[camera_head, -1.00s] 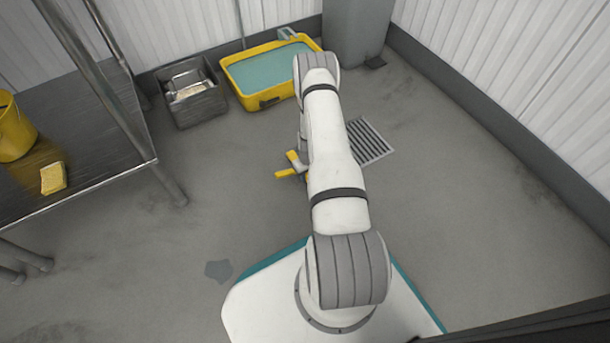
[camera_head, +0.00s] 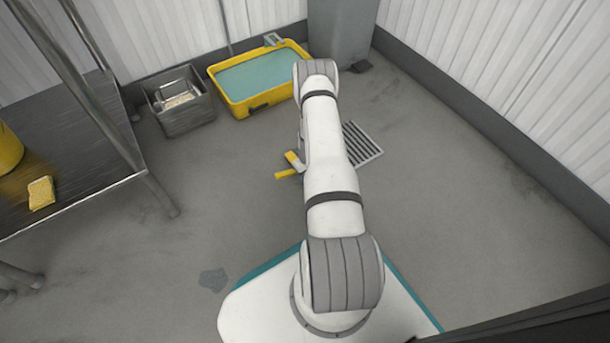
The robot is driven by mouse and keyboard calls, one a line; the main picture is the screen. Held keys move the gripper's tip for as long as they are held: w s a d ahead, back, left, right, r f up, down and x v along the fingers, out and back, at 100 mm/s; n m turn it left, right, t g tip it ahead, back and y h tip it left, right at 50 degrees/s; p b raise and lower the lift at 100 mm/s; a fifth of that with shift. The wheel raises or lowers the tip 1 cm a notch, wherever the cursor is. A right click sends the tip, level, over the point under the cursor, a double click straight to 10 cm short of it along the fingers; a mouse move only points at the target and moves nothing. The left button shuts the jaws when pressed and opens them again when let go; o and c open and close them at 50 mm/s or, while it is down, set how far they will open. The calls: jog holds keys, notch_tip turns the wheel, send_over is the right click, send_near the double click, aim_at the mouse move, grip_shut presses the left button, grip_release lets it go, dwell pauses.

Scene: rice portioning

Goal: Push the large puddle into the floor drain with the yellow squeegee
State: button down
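Two yellow parts, which look like the yellow squeegee (camera_head: 287,174), show just left of my arm, close above or on the floor. The rest of it is hidden behind my arm. The fingers of my gripper are hidden there too, so I cannot tell whether they are shut on it. The floor drain (camera_head: 362,145) is a slatted grate right of my arm, partly covered by it. A small dark wet patch (camera_head: 213,280) lies on the floor left of my base. No large puddle shows clearly; the floor behind my arm is hidden.
A yellow tray of teal liquid (camera_head: 254,106) and a metal bin (camera_head: 186,119) stand by the back wall. A steel table (camera_head: 100,178) at left holds a yellow sponge (camera_head: 41,193) and a yellow bucket (camera_head: 8,150). The floor at right is clear up to the wall.

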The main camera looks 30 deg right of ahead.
jog(key=shift+d, duration=0.3)
jog(key=shift+w+d, duration=0.1)
jog(key=shift+d, duration=1.65)
jog(key=shift+w+d, duration=0.15)
jog(key=shift+d, duration=2.6)
jog(key=shift+w+d, duration=0.15)
jog(key=shift+d, duration=2.55)
jog(key=shift+w+d, duration=0.1)
jog(key=shift+d, duration=1.75)
notch_tip(320, 180, up, 8)
jog(key=p, duration=0.4)
